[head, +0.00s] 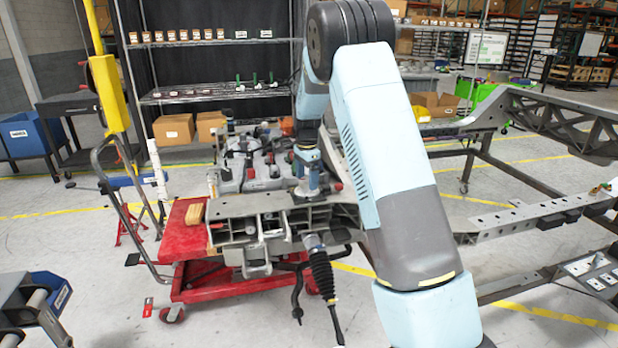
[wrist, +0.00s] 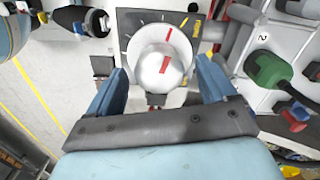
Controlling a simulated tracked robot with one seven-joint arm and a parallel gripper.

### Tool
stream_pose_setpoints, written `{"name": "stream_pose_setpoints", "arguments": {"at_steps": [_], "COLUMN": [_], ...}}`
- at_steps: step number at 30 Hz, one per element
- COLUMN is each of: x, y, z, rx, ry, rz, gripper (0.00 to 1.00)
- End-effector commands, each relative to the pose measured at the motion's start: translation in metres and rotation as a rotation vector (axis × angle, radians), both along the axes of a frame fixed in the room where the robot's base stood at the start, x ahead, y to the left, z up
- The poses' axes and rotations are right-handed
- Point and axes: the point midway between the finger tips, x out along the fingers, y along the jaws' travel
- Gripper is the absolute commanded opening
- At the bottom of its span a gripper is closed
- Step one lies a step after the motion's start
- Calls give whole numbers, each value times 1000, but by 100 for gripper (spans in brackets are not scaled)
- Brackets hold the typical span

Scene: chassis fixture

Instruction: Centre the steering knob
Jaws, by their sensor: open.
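The steering knob (wrist: 172,78) is a silver rounded knob in the wrist view, with a red mark on its face. The knob's red mark leans slightly right of upright, close in line with the red line. My gripper (wrist: 161,66) is open, with one blue finger on each side of the knob; contact is not clear. In the head view I cannot make out the knob.
A green-bodied part (wrist: 270,70) sits on grey panelling to the right in the wrist view. A red handle (wrist: 222,14) is at the upper right. In the head view, a red cart (head: 185,240) stands beside the chassis frame (head: 520,222).

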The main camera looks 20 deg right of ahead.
Motion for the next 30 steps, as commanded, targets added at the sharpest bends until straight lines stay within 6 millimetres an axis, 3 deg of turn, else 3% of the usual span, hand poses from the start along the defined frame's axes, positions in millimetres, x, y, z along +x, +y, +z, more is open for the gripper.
{"name": "stream_pose_setpoints", "arguments": {"at_steps": [7, 25, 26, 30], "x": [0, 0, 1, 1], "y": [0, -1, -9, -4], "z": [-1, 0, 0, 0], "rx": [0, -1, 0, -1], "ry": [0, -1, -1, -2], "rz": [-1, -1, -3, 6], "gripper": [84, 28, 28, 28]}}
